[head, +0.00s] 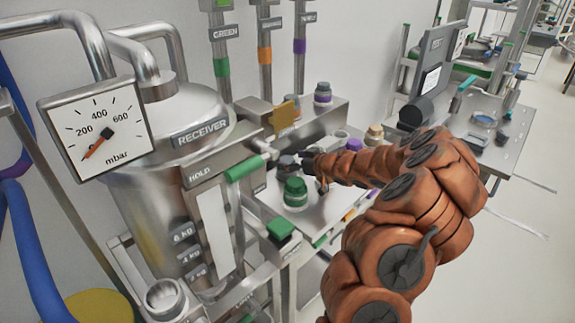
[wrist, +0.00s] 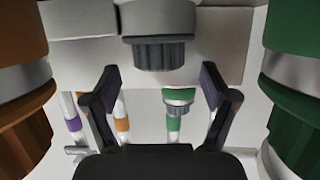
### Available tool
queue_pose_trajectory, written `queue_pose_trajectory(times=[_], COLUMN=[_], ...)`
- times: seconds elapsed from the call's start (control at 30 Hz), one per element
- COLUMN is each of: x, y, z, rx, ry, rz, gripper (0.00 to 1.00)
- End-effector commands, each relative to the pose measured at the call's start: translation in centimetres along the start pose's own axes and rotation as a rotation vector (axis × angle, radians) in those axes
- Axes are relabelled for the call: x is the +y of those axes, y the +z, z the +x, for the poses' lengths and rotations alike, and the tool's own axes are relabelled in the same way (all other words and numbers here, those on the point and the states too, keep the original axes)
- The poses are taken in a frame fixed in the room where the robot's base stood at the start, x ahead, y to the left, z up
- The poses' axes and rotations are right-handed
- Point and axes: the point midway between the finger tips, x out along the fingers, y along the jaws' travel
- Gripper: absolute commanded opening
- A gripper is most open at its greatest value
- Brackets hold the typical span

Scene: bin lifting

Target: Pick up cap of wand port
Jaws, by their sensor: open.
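A dark grey ribbed cap (wrist: 160,55) under a lighter grey body is straight ahead of my gripper (wrist: 160,75) in the wrist view. No label on it is readable, so I cannot confirm that it is the wand port cap. My gripper is open, with its two dark fingers spread to either side of the cap's line and nothing visible between them. In the head view my gripper (head: 306,160) is at the end of my arm, beside a small dark cap (head: 287,162) on the steel bench. The gap between fingers and cap is hard to judge.
A green cap (head: 295,190) stands close in front of my gripper. In the wrist view a green fitting (wrist: 300,95) is close at right and an orange one (wrist: 20,100) close at left. The receiver tank (head: 165,150) and a green-handled valve (head: 245,167) stand left.

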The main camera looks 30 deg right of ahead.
Motion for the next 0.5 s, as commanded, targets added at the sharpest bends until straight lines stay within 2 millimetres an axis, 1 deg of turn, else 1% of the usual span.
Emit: queue_pose_trajectory(times=[0.23,0.4,0.5], x=[0.0,0.0,0.0], y=[0.2,0.2,0.2], z=[2.1,2.8,2.9], rx=[-0.003,-0.002,-0.002], ry=[0.000,0.001,0.001], rz=[-0.002,0.000,0.000], gripper=[0.85,0.85,0.85])
